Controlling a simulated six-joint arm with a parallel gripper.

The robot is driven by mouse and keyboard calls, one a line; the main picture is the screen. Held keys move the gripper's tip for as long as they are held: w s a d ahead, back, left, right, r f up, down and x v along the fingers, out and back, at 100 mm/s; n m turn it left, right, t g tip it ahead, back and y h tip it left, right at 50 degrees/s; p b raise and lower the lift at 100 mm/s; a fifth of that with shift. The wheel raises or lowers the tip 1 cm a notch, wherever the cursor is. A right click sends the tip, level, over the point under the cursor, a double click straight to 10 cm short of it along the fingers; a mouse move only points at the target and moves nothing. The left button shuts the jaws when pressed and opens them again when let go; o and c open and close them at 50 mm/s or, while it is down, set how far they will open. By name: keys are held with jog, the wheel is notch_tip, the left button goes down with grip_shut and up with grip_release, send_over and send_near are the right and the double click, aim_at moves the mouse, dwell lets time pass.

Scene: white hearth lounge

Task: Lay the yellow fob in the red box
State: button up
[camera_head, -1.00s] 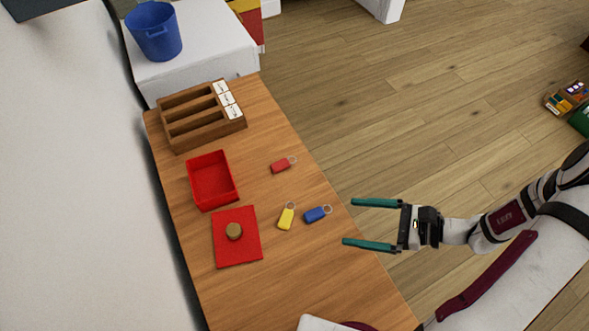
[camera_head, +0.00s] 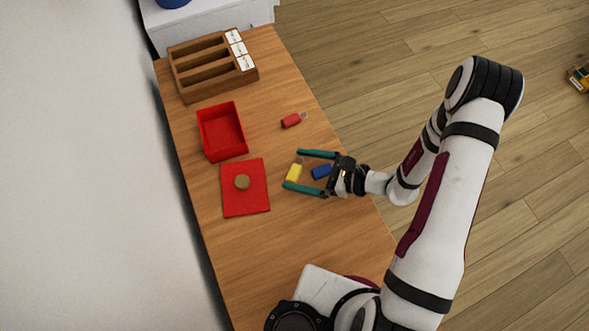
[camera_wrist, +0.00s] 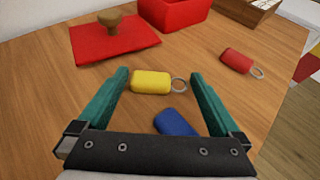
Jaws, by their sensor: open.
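The yellow fob (camera_head: 294,173) lies on the wooden table, with its metal ring toward the far side in the head view. In the wrist view the yellow fob (camera_wrist: 151,82) lies at the fingertips, ring to the right. My gripper (camera_head: 294,169) is open, and its teal fingers reach over the table on either side of the yellow fob. It holds nothing; the fingers (camera_wrist: 160,78) show in the wrist view. The red box (camera_head: 222,132) is open-topped and looks empty. It stands to the left of and beyond the gripper; part of it (camera_wrist: 174,12) shows at the top of the wrist view.
A blue fob (camera_head: 321,171) lies nearer the palm, partly hidden in the wrist view. A red fob (camera_head: 291,120) lies beyond. A red lid with a brown knob (camera_head: 246,202) lies flat left of the gripper. A wooden slotted tray (camera_head: 212,66) stands at the far end.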

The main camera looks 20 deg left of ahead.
jog(key=c, duration=1.2)
jog(key=shift+o, duration=0.2)
jog(key=r, duration=0.2)
jog(key=d+r, duration=0.1)
jog(key=r, duration=0.2)
jog(key=shift+w+d, duration=0.15)
jog(key=shift+w, duration=0.05)
jog(key=a+r+v, duration=0.1)
jog(key=v, duration=1.1)
jog(key=w+d+r+m+t+h, duration=0.3)
jog(key=w+r+m+t, duration=0.15)
jog(key=r, duration=0.55)
jog(key=w+d+r+m+t+h, duration=0.3)
jog(key=w+r+m+t, duration=0.15)
jog(key=r, duration=0.55)
jog(key=w+d+r+m+t+h, duration=0.3)
jog(key=w+r+m+t, duration=0.15)
jog(key=r, duration=0.55)
jog(key=n+g+y, duration=0.9)
jog(key=n+g, duration=0.5)
send_over(303, 174)
jog(key=shift+m+t, duration=0.25)
notch_tip(303, 174, down, 36)
jog(key=shift+f, duration=0.1)
notch_tip(303, 174, down, 4)
jog(key=shift+a+f, duration=0.1)
jog(key=shift+a, duration=0.05)
